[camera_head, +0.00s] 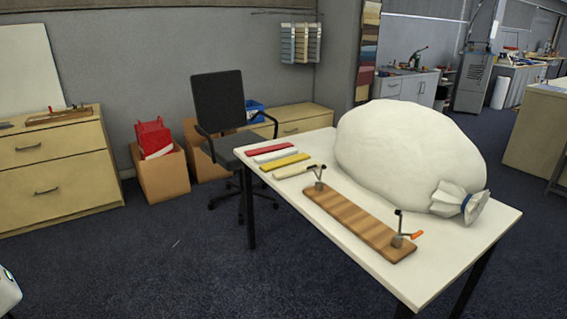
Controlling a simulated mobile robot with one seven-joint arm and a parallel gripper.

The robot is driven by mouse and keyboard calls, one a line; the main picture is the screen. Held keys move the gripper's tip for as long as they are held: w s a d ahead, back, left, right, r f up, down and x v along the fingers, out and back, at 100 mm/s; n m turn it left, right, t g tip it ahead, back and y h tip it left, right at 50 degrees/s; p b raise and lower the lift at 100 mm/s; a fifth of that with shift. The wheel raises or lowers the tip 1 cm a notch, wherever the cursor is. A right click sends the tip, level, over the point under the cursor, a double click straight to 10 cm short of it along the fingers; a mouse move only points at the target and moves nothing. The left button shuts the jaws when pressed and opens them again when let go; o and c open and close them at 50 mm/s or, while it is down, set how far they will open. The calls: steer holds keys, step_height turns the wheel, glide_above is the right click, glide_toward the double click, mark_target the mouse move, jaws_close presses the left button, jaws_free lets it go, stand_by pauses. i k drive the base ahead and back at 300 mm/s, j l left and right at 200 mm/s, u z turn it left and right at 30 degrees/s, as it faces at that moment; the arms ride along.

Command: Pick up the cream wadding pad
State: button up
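A row of flat strips lies near the far left end of the white table (345,247). The nearest strip is cream and looks like the cream wadding pad (291,172). Its right end lies close to a clamp on a striped wooden board, and I cannot tell whether they touch. Beyond it lie a yellow strip (285,162), a white strip (276,154) and a red strip (270,148). My gripper is not in view.
The wooden board (358,222), with an upright clamp at each end, lies along the table's front. A large tied white bag (405,150) fills the back. A black office chair (220,105) stands by the far left end. Floor left of the table is clear.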

mark_target(299, 169)
steer(key=i+j+z, duration=0.3)
steer(key=i+j, duration=0.3)
steer(key=i, duration=0.25)
steer(key=i+j+z, duration=0.25)
steer(key=i+j, duration=0.55)
steer(key=i+j+z, duration=0.1)
steer(key=i, duration=0.35)
steer(key=i+j, duration=0.35)
steer(key=i+z, duration=0.05)
steer(key=i, duration=0.05)
